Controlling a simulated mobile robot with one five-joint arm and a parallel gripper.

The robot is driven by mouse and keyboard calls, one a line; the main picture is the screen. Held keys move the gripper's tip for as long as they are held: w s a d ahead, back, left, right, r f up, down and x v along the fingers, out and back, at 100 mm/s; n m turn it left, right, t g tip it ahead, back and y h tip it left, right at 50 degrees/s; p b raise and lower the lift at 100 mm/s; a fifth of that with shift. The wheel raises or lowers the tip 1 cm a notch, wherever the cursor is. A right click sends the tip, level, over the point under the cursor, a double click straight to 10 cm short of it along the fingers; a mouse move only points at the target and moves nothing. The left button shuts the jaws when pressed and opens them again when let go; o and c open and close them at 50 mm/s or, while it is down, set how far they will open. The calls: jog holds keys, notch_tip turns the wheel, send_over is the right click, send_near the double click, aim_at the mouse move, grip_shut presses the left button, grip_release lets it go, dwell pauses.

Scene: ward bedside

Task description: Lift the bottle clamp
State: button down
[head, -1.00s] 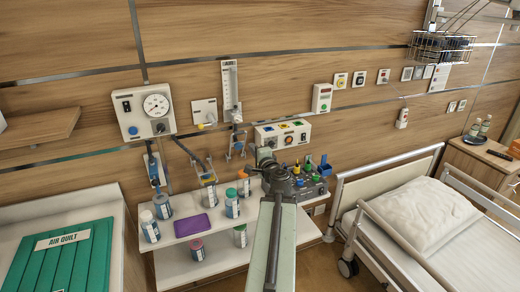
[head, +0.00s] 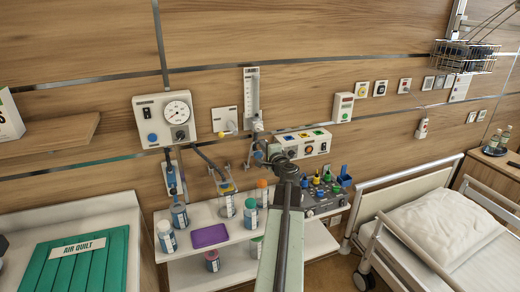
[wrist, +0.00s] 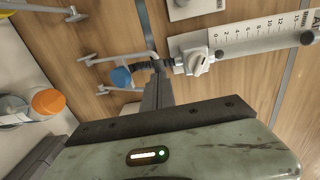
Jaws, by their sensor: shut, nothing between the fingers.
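What looks like the bottle clamp, a metal wall bracket with slim prongs and a blue knob (wrist: 121,76), is left of centre in the wrist view. In the head view its blue knob (head: 258,156) shows under the flowmeter, partly hidden by my arm. My gripper (wrist: 156,92) is shut and empty, its dark fingers pointing at the wall close to the blue knob. I cannot tell whether they touch the bracket. In the head view my arm's end hides the fingertips.
A clear flowmeter tube (head: 252,95) hangs above the bracket. A gauge box (head: 165,118) is to the left. Below stands a white shelf (head: 185,237) with several bottles and a purple box (head: 209,236). The bed (head: 440,220) is at the right.

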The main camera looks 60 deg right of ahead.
jog(key=shift+w+r, duration=0.1)
jog(key=w+d+r+p, duration=0.1)
jog(key=w+d, duration=0.1)
jog(key=w+d+r+p, duration=0.1)
jog(key=w, duration=0.1)
jog(key=shift+r+p, duration=0.3)
jog(key=shift+s+a, duration=0.1)
jog(key=shift+s+a, duration=0.15)
jog(key=shift+s, duration=0.05)
jog(key=v, duration=0.7)
jog(key=shift+s+a+f, duration=0.1)
